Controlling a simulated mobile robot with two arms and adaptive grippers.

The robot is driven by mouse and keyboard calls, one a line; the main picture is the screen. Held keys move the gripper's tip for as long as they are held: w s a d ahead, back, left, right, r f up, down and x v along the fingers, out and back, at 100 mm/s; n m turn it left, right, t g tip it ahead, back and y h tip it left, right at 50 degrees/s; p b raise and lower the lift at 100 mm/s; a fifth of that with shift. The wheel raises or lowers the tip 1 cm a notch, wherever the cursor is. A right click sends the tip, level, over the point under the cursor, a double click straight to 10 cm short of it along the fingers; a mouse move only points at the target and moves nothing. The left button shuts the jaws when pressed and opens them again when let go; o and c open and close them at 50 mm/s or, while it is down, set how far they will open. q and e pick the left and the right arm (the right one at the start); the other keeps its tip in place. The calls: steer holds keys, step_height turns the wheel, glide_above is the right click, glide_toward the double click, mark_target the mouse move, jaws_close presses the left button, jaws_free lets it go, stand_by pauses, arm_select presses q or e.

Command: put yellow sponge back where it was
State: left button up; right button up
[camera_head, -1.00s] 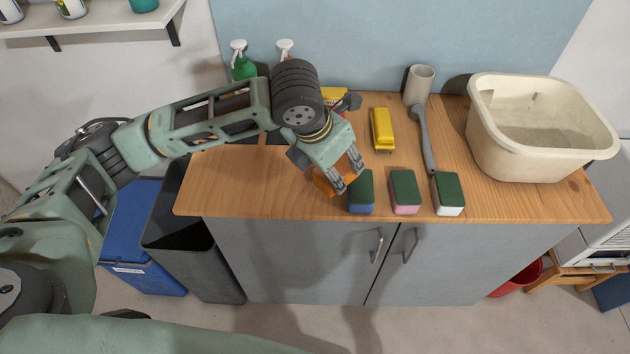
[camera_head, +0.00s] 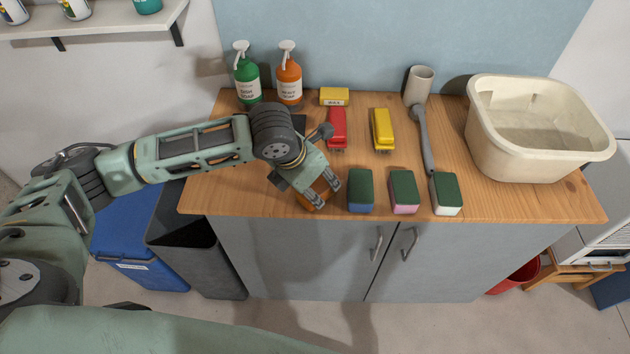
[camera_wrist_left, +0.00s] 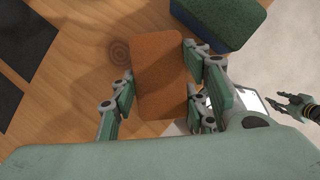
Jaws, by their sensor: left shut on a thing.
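My left gripper (camera_head: 326,191) is shut on an orange-brown block like a sponge (camera_head: 313,200), at the front left of the wooden counter. The left wrist view shows the sponge's orange-brown face (camera_wrist_left: 160,75) between the two fingers of the left gripper (camera_wrist_left: 158,85). No clearly yellow side shows, and I cannot tell whether it touches the counter. To its right, apart, stands a blue sponge with a green top (camera_head: 361,190). Beyond are a pink one (camera_head: 404,192) and a white one (camera_head: 447,194), both green-topped. My right gripper (camera_wrist_left: 292,106) shows small in the left wrist view.
The wooden counter (camera_head: 235,190) also holds a green bottle (camera_head: 246,80), an orange bottle (camera_head: 289,78), a yellow box (camera_head: 334,97), red (camera_head: 337,125) and yellow (camera_head: 382,128) brushes, a grey-handled brush (camera_head: 424,140) and a cream tub (camera_head: 540,150). The front left edge is close.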

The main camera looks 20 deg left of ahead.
arm_select(q)
steer(key=o, duration=1.1)
steer(key=shift+r, duration=0.35)
steer(key=b+v, duration=0.1)
steer(key=v, duration=1)
steer(key=shift+s+r, duration=0.2)
steer(key=shift+r, duration=0.05)
